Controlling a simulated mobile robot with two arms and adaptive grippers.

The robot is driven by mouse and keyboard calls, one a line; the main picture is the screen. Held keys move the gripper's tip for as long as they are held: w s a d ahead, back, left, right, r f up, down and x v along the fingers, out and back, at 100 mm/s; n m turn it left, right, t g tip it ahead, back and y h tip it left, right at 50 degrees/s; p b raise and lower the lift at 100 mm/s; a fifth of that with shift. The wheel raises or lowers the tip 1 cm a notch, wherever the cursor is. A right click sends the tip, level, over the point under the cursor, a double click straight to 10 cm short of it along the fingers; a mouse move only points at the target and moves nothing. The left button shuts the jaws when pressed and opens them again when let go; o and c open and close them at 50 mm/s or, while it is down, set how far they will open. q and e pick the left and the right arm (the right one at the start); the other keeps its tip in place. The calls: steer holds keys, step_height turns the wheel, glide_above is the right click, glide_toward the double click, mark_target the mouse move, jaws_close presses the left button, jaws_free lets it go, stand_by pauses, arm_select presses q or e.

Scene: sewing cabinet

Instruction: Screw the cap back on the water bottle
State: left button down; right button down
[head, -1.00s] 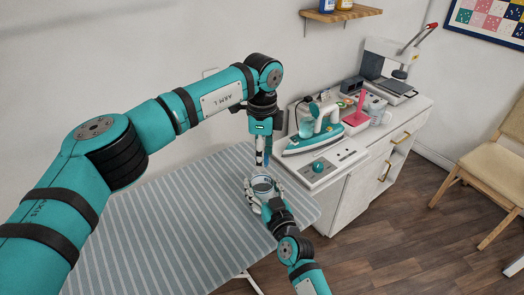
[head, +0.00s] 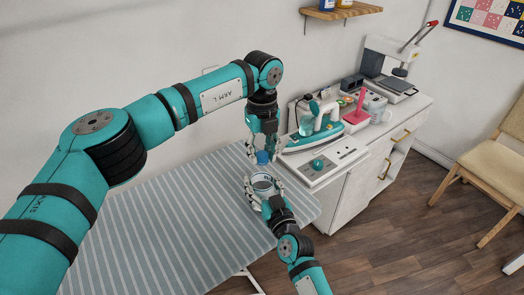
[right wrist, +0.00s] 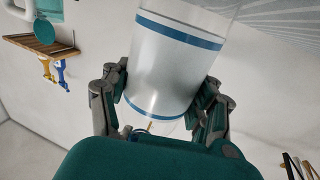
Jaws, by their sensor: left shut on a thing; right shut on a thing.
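The water bottle (right wrist: 178,65) is white and clear with blue bands. In the head view its open top (head: 263,179) faces up above the striped board. My right gripper (head: 264,190) is shut around the bottle from below right; its fingers press both sides in the right wrist view (right wrist: 160,98). My left gripper (head: 262,150) points down above the bottle and is shut on the small blue cap (head: 262,157). The cap is apart from the bottle top, a short gap above it in the picture. The bottle's lower part is hidden by my right gripper in the head view.
The striped ironing board (head: 165,215) lies below both grippers, mostly clear. A white cabinet (head: 345,195) stands to the right, with a teal iron (head: 318,125), a pink item (head: 357,108) and a press (head: 392,62) on top. A chair (head: 490,165) is at far right.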

arm_select(q)
steer(key=m, duration=1.7)
steer(key=shift+m, duration=0.3)
steer(key=m, duration=1.2)
steer(key=c, duration=1)
jaws_free()
